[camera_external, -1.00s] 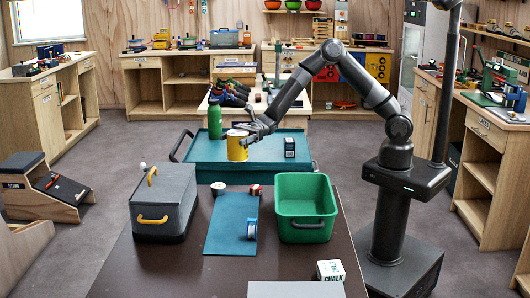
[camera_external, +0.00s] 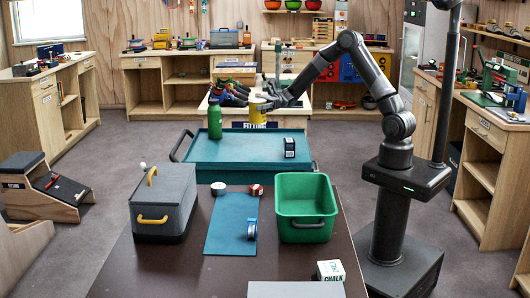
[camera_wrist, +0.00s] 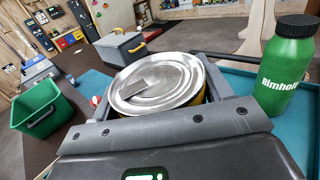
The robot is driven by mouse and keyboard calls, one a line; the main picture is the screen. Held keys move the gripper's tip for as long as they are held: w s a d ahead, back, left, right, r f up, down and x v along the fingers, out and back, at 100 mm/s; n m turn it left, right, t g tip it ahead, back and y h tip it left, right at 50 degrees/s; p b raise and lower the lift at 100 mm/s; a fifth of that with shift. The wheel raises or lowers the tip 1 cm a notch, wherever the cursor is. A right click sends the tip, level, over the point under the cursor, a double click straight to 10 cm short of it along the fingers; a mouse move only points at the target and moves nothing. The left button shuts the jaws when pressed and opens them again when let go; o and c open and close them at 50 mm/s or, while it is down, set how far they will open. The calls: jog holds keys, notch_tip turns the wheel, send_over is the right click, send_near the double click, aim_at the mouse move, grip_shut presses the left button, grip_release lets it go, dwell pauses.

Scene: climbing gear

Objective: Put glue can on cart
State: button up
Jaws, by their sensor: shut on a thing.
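The yellow glue can (camera_external: 258,110) is held in my gripper (camera_external: 266,106) above the far part of the teal cart (camera_external: 215,160). In the wrist view the can's silver lid (camera_wrist: 158,82) shows between the jaws, and my gripper (camera_wrist: 160,100) is shut around it. A green bottle (camera_external: 215,122) stands on the cart to the left of the can; it also shows in the wrist view (camera_wrist: 287,65). A small dark box (camera_external: 289,147) stands on the cart's right side. I cannot tell whether the can's base touches anything.
A dark table in front holds a grey toolbox (camera_external: 163,205), a blue mat (camera_external: 232,222), a green bin (camera_external: 281,208) and a chalk box (camera_external: 330,271). The cart's middle surface is clear. A bench (camera_external: 290,115) stands behind the cart.

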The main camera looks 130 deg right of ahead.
jog(key=shift+w+a+f, duration=0.35)
jog(key=shift+w+f, duration=1.4)
jog(key=shift+w, duration=0.05)
jog(key=shift+w+a+f, duration=0.4)
jog(key=shift+w+f, duration=1.3)
jog(key=shift+w, duration=0.1)
jog(key=shift+w+a+f, duration=0.35)
jog(key=shift+w+f, duration=1.4)
jog(key=shift+w, duration=0.05)
jog(key=shift+f, duration=0.1)
jog(key=o, duration=1.3)
jog(key=shift+f, duration=0.1)
jog(key=shift+o, duration=0.2)
jog(key=shift+s, duration=0.2)
jog(key=s, duration=0.7)
jog(key=s+a, duration=0.1)
jog(key=s, duration=0.3)
jog(key=shift+s, duration=0.3)
